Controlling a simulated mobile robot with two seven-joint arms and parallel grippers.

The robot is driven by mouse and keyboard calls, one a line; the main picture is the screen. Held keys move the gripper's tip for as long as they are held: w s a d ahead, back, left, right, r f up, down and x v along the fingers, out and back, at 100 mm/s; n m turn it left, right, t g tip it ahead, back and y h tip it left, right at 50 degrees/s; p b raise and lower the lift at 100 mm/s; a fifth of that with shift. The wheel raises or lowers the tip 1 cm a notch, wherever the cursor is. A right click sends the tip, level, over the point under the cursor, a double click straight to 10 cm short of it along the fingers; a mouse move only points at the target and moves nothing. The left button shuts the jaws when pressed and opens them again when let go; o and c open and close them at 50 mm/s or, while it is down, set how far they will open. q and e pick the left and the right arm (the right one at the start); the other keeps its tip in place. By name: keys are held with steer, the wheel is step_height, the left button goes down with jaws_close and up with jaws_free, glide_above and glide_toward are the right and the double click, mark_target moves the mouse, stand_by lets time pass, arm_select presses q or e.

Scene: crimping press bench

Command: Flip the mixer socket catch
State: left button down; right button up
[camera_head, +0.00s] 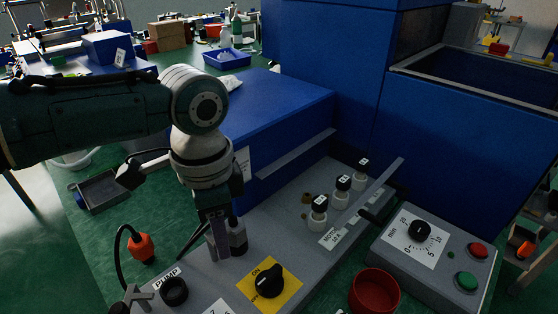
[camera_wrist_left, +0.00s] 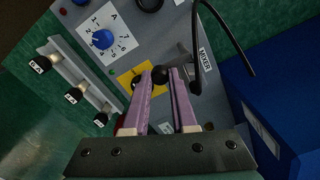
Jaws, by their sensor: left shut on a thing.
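My left gripper (camera_head: 222,240) reaches down to the control panel in the head view. In the left wrist view its two purple fingers (camera_wrist_left: 165,80) come close together at the mixer socket, shut on the grey catch (camera_wrist_left: 182,62). The fingers hide part of the catch, and its exact tilt is unclear. The white MIXER label (camera_wrist_left: 204,59) is just right of the catch. A dark round part (camera_wrist_left: 160,74) shows at the fingertips. In the head view the gripper covers most of the mixer socket. My right gripper is in neither view.
The PUMP socket (camera_head: 174,291) is in front, with an orange plug (camera_head: 141,247) on a black cable nearby. A black rotary switch on a yellow plate (camera_head: 269,281) is close to the gripper. A red bowl (camera_head: 374,291) and blue housing (camera_head: 270,115) flank the panel.

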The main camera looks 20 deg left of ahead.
arm_select(q)
steer(key=shift+w+d+n, duration=0.1)
steer(key=shift+w+n, duration=0.05)
steer(key=shift+n, duration=0.15)
steer(key=c, duration=0.7)
jaws_free()
step_height(320, 180, up, 10)
steer(key=shift+p, duration=1.1)
